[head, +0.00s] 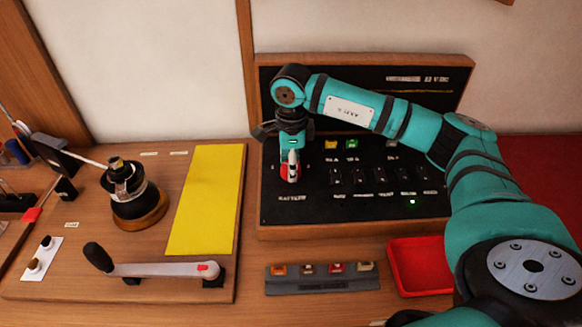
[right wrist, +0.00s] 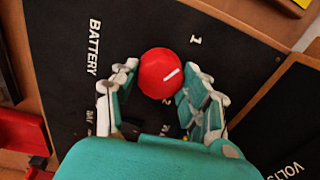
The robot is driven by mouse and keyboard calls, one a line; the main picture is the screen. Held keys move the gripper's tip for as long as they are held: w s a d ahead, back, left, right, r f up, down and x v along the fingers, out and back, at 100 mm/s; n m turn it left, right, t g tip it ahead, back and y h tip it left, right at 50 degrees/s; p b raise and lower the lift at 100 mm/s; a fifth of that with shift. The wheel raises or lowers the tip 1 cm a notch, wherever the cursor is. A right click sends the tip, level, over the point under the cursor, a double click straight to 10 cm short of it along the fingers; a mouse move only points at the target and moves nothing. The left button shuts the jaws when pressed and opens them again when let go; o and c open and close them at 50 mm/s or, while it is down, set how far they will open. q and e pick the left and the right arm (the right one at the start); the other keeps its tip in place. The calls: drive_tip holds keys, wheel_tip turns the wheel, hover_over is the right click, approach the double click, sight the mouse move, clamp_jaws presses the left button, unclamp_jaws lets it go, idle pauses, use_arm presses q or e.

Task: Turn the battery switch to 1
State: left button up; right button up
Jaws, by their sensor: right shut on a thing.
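The battery switch is a round red knob (head: 291,173) at the left of the black panel (head: 350,212). It shows large in the right wrist view (right wrist: 158,72), with a white mark on its face that points to the upper right. The printed 1 (right wrist: 195,40) is up and right of the knob, and the mark points a little below it. The BATTERY label (right wrist: 94,47) is at its left. My right gripper (head: 290,152) reaches down over the knob, with its fingers (right wrist: 160,97) closed on both sides of it. My left gripper is not in view.
The panel also has several small switches (head: 380,175) and a lit green lamp (head: 412,202). A red tray (head: 420,285) and a grey strip with coloured pieces (head: 322,284) lie in front. A crank handle (head: 160,269), a winch (head: 135,200) and a yellow sheet (head: 207,200) are at left.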

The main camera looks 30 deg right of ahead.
idle(0.4)
drive_tip(key=o, duration=1.2)
drive_tip(key=shift+c, duration=0.2)
drive_tip(key=shift+r, duration=0.1)
wheel_tip(320, 180, up, 12)
drive_tip(key=shift+s+a, duration=0.15)
drive_tip(key=shift+s, duration=0.15)
